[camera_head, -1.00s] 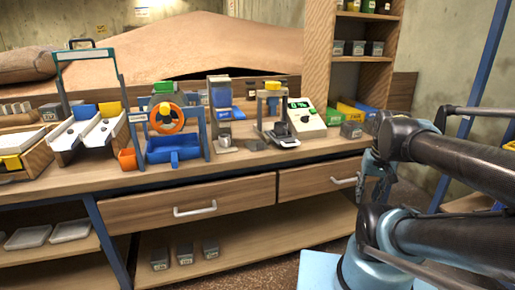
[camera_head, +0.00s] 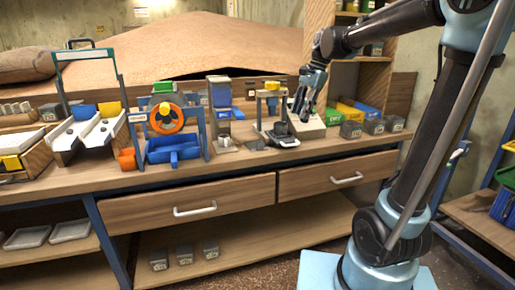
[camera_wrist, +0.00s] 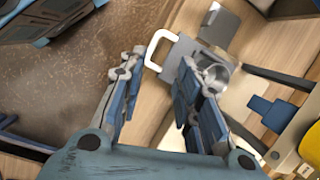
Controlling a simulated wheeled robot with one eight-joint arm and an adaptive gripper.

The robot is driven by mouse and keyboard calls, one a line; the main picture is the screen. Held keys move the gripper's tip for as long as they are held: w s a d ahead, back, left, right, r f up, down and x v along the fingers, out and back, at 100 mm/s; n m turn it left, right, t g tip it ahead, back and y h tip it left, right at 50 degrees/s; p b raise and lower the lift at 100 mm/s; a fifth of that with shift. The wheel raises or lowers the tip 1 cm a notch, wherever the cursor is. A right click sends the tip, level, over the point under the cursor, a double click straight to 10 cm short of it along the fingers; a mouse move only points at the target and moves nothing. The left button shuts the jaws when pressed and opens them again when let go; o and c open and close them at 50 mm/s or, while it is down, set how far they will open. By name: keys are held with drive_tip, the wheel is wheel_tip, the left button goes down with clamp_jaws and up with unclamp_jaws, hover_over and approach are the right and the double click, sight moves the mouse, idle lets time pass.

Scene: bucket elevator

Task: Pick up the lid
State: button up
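No piece is plainly marked as the lid. A flat dark grey square piece (camera_wrist: 219,27) lies at the top of the wrist view and may be it; I cannot be sure. A round metal cup (camera_wrist: 214,75) sits below it, partly behind my right finger. In the head view a small metal cup (camera_head: 225,143) stands on the bench, with a flat grey piece (camera_head: 255,145) to its right.
The wooden bench (camera_head: 240,165) carries a blue-framed wheel device (camera_head: 168,118), a press stand (camera_head: 272,108), and green, yellow and blue boxes (camera_head: 352,110). A white drawer handle (camera_head: 195,210) juts from the front. The floor between bench and base is clear.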

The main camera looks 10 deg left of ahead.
drive_tip(key=w+a+r+m+g, duration=0.15)
drive_tip(key=w+a, duration=0.35)
drive_tip(key=a, duration=0.6)
drive_tip(key=shift+m+y, duration=0.3)
drive_tip(key=shift+m, duration=0.15)
drive_tip(key=x, duration=1.1)
drive_tip(key=shift+s+d, duration=0.1)
drive_tip(key=shift+s, duration=0.15)
drive_tip(key=shift+d+x, duration=0.15)
drive_tip(key=shift+x, duration=0.85)
drive_tip(key=shift+d+x, duration=0.2)
drive_tip(key=shift+x, duration=0.8)
drive_tip(key=shift+d+x, duration=0.15)
drive_tip(key=shift+x, duration=0.85)
drive_tip(key=shift+s+f, duration=0.15)
clamp_jaws()
